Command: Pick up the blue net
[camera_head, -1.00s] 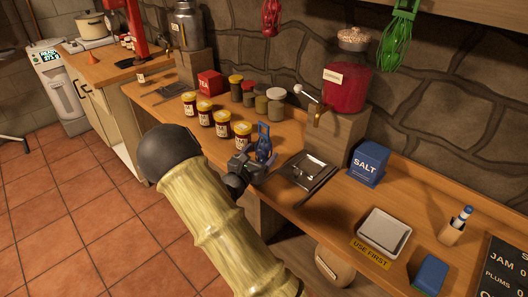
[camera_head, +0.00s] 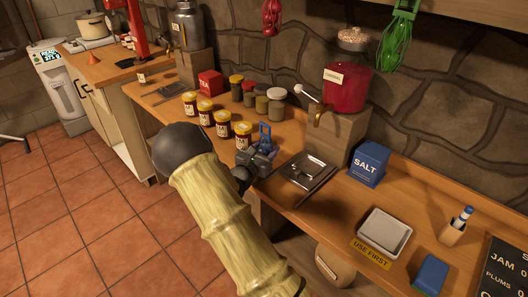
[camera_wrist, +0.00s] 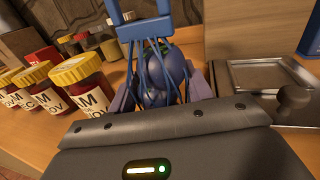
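The blue net (camera_head: 265,132) stands on the wooden counter beside the jars, its blue loop handle upward. In the wrist view the blue net (camera_wrist: 165,72) shows blue strands around dark round contents, with a bit of green near the top. My gripper (camera_head: 259,156) is low at the counter, right at the net. In the wrist view the two fingers of my gripper (camera_wrist: 162,92) stand either side of the net, apart, with the net between them. They look open; contact with the net is not clear. The net's lower part is hidden by my gripper.
Several yellow-lidded jars (camera_head: 223,122) stand close to the left of the net. A metal scale plate (camera_head: 306,171) lies to the right, with a blue salt box (camera_head: 368,164) beyond. A green net (camera_head: 402,42) and a red net (camera_head: 271,18) hang above.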

